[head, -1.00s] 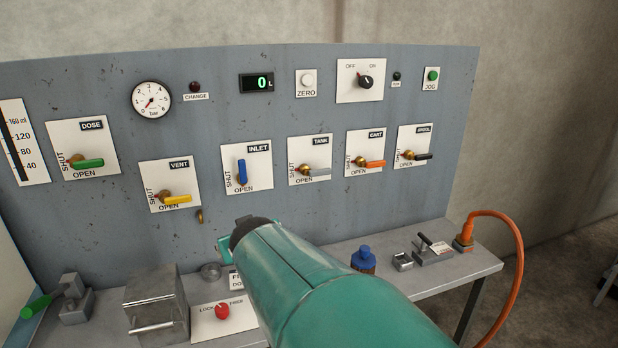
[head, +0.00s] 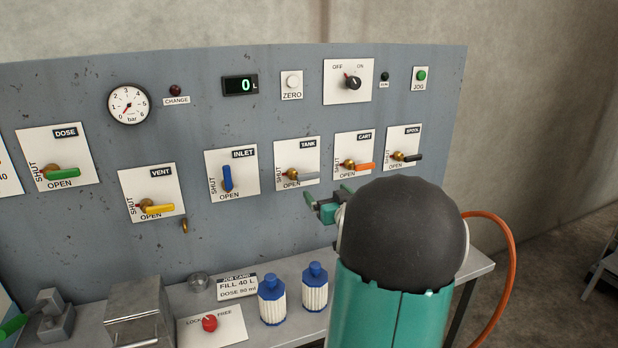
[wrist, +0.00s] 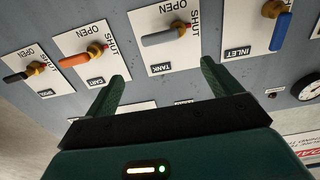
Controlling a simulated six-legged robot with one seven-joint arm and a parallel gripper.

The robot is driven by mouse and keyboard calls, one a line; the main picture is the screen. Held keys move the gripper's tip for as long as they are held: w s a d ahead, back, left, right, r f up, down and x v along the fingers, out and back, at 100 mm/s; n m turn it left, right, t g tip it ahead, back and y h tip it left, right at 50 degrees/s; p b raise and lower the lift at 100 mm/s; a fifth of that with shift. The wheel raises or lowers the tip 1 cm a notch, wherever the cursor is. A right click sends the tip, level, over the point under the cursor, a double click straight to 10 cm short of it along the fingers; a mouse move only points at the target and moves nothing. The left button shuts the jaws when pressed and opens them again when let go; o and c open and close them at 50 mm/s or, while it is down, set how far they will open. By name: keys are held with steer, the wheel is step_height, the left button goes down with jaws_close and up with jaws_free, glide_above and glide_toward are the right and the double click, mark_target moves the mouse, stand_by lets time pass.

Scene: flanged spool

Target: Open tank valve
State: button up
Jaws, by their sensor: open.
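The tank valve has a grey lever (head: 305,176) on a brass hub, on a white plate (head: 297,153) marked TANK, SHUT and OPEN. The lever lies sideways, pointing right from its hub, just above the OPEN lettering. In the wrist view, which is upside down, the grey lever (wrist: 162,38) is beyond the gap between my fingers. My gripper (wrist: 163,75) is open and empty, and apart from the lever. In the head view my gripper (head: 328,196) is below and right of the tank plate; my arm partly hides it.
Two blue-capped white bottles (head: 271,300) stand on the bench below. An orange hose (head: 515,270) loops at right.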

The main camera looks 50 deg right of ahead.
mark_target(309, 174)
steer(key=x, duration=1.1)
steer(key=shift+w+d, duration=0.1)
steer(key=shift+w, duration=0.25)
steer(key=c, duration=1.4)
